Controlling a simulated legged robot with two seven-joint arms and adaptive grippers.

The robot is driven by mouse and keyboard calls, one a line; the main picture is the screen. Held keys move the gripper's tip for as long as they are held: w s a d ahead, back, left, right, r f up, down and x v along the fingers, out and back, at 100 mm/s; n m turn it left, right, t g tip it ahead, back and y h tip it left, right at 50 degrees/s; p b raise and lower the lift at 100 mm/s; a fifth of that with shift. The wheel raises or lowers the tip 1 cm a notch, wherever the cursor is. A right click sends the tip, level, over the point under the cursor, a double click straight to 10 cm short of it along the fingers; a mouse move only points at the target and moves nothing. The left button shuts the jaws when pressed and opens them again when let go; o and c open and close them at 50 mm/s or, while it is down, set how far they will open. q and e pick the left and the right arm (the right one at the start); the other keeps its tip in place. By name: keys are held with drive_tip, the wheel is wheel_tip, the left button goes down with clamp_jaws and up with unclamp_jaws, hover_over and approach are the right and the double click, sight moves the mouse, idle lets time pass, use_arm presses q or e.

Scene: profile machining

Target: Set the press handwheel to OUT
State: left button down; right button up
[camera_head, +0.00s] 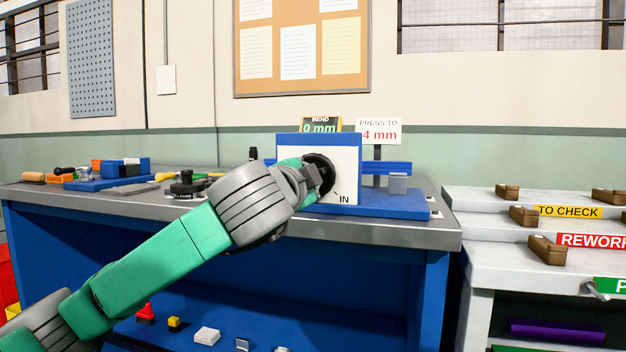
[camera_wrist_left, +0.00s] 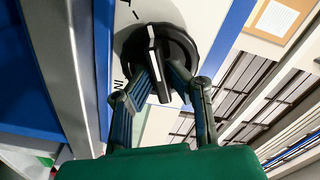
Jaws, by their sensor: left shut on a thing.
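The press (camera_head: 345,170) is a blue block with a white front plate on the bench. Its black handwheel (camera_head: 320,176) is partly hidden by my left gripper (camera_head: 308,174). An IN mark shows at the plate's lower right. In the left wrist view the round handwheel (camera_wrist_left: 187,42) has a raised grip bar with a white line at its upper end. IN reads at the left, and a letter T, part of a cut-off label, shows near the top. The bar's white end lies toward the T side. My left gripper (camera_wrist_left: 165,82) is shut on the bar, a finger on each side.
A green BEND 0 mm display (camera_head: 320,126) and a PRESS TO 4 mm sign (camera_head: 378,131) stand behind the press. Tools and a blue tray (camera_head: 90,184) are on the bench's left. Shelves with brown blocks (camera_head: 547,249) stand at the right.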

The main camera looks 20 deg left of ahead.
use_arm(q)
drive_tip(key=shift+d+f+n, duration=0.1)
drive_tip(key=shift+f+n, duration=0.1)
drive_tip(key=shift+n, duration=0.8)
drive_tip(key=shift+d+n, duration=0.1)
drive_tip(key=shift+n, duration=0.3)
drive_tip(key=c, duration=1.4)
unclamp_jaws()
drive_tip(key=shift+c, duration=0.2)
drive_tip(key=shift+r, duration=0.15)
drive_tip(key=shift+s, duration=0.1)
